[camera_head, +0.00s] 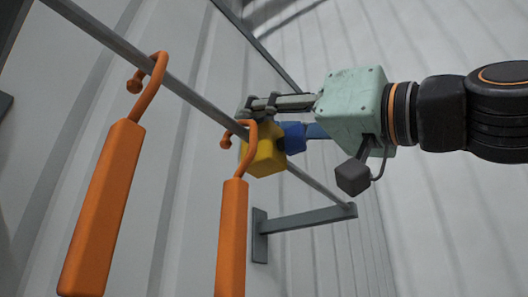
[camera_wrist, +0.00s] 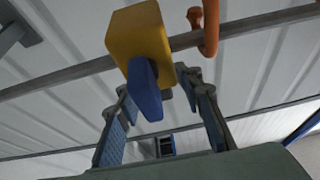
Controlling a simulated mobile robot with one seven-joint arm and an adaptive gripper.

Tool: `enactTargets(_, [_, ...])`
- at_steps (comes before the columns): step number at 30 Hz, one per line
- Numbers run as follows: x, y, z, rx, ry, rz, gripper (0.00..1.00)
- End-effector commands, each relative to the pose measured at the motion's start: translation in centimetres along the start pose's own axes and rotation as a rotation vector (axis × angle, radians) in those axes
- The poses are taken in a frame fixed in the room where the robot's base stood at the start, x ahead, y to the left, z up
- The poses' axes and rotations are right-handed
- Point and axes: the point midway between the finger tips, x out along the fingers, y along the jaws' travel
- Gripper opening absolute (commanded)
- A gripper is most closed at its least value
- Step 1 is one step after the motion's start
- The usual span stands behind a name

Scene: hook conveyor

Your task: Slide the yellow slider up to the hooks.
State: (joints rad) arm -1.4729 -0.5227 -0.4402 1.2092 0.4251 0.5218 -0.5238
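The yellow slider (camera_head: 264,157) sits on the grey rail, partly behind the nearer orange hook in the head view. Its blue handle (camera_head: 293,136) points toward my gripper (camera_head: 280,120). In the wrist view the yellow slider (camera_wrist: 137,33) is on the rail with the blue handle (camera_wrist: 145,90) hanging from it. My gripper (camera_wrist: 158,88) is open there, a finger on either side of the handle, with a visible gap on the right. Contact on the left side is unclear. The nearer hook (camera_wrist: 210,28) is right of the slider, with a short bare stretch of rail between.
The rail (camera_head: 190,95) runs diagonally, held by a wall bracket (camera_head: 310,218) at its lower right. The nearer orange hook (camera_head: 232,235) and a farther-left orange hook (camera_head: 105,205) hang from it. Bare rail separates the two hooks. A ribbed grey wall stands behind.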

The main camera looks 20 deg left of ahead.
Motion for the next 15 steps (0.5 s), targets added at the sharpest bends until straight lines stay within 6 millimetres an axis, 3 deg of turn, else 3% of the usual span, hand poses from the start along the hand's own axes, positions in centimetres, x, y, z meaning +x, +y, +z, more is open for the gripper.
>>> enactTargets(10, [-0.3,0.1,-0.1,0.000,0.002,0.001,0.35])
enactTargets(15, [-2.2,0.2,-0.2,0.001,0.004,0.002,0.35])
